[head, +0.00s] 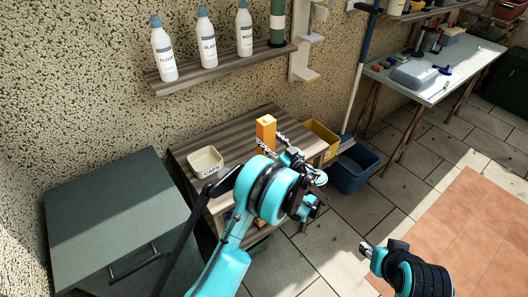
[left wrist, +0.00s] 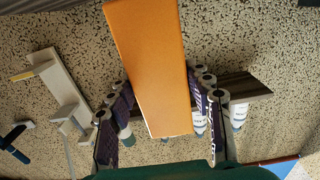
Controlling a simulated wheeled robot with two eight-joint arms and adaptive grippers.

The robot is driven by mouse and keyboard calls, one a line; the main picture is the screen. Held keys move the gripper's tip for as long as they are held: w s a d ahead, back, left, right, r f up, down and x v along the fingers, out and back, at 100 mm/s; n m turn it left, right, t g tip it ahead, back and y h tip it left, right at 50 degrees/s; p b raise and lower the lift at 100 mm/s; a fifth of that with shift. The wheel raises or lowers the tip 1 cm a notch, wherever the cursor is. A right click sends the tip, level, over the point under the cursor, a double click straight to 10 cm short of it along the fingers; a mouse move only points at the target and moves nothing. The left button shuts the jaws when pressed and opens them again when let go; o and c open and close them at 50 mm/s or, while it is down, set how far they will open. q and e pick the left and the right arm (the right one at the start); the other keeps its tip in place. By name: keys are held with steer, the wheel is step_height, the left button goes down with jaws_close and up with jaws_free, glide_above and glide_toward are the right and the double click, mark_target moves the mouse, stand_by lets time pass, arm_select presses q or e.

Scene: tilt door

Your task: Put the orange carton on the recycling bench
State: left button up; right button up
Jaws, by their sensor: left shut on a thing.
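The orange carton (head: 266,130) stands upright over the wooden slatted bench (head: 262,124); I cannot tell if its base, hidden by my arm, touches the top. It fills the middle of the left wrist view (left wrist: 152,62). My left gripper (head: 280,147) is shut on the carton, with a finger on each side of it in the left wrist view (left wrist: 160,108). My right gripper (head: 367,249) is low at the right, away from the bench, and its finger opening is too small to tell.
A cream CAPS tray (head: 205,162) sits on the bench's left part. A yellow bin (head: 321,142) and blue bin (head: 354,168) stand at its right. A wall shelf (head: 222,69) with labelled bottles hangs above. A grey-green cabinet (head: 115,215) stands at left.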

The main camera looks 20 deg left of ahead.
arm_select(q)
steer(key=shift+w+a+f, duration=0.2)
steer(key=shift+a+f, duration=0.1)
steer(key=shift+a, duration=0.15)
steer(key=shift+w+a+f, duration=0.2)
steer(key=shift+a+f, duration=0.1)
steer(key=shift+a, duration=0.15)
steer(key=shift+f, duration=0.2)
step_height(320, 180, down, 4)
steer(key=shift+r+b, duration=0.1)
steer(key=shift+b, duration=1.05)
steer(key=shift+r, duration=0.1)
steer(key=shift+a, duration=0.1)
steer(key=o, duration=1.1)
